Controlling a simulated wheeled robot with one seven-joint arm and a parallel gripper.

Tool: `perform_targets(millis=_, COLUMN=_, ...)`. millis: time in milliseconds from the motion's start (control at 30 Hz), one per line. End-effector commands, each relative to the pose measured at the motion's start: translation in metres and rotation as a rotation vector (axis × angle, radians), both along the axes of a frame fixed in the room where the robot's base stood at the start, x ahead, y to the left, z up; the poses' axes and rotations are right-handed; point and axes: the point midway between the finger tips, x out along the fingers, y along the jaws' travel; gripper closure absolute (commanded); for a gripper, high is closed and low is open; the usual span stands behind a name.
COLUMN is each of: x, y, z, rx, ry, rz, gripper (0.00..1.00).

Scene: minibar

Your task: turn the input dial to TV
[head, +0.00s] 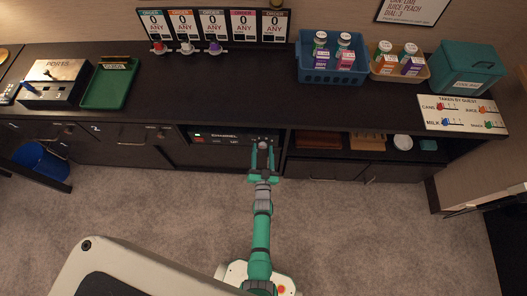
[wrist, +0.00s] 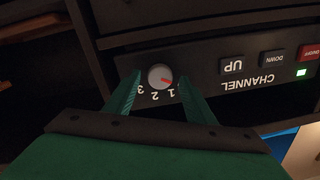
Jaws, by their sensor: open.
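No TV label is readable. My green gripper (wrist: 160,85) is open, its fingertips on either side of the knob; I cannot tell whether they touch it. In the head view my gripper (head: 262,150) reaches the right end of the CHANNEL panel (head: 220,138) and hides the dial.
The panel also holds an UP button (wrist: 233,65), a DOWN button (wrist: 273,58), a red button (wrist: 309,52) and a green light (wrist: 301,73). It sits in a recess under the dark counter (head: 240,100). The open shelf to the right holds several items. Carpet (head: 160,200) in front is clear.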

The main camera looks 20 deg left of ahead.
Motion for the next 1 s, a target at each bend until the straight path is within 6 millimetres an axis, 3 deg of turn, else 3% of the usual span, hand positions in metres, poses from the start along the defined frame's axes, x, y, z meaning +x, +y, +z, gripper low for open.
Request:
perform_targets(millis=233, x=0.0005, y=-0.0004, z=-0.0002, rx=0.000, ry=0.000, rz=-0.001, gripper=0.50)
perform_targets(millis=400, x=0.0005, y=-0.0007, z=-0.0002, rx=0.000, ry=0.000, rz=-0.001, gripper=0.91)
perform_targets(millis=433, x=0.0005, y=-0.0007, z=-0.0002, rx=0.000, ry=0.000, rz=-0.001, gripper=0.92)
perform_targets(millis=933, x=0.0001, y=-0.0013, z=-0.0003, rx=-0.065, ry=-0.018, rz=-0.003, gripper=0.92)
perform_targets(millis=967, x=0.0001, y=-0.0014, z=-0.0004, rx=-0.065, ry=-0.018, rz=-0.003, gripper=0.67)
perform_targets(millis=1000, x=0.0000, y=-0.0013, z=-0.0004, rx=-0.065, ry=-0.018, rz=-0.003, gripper=0.57)
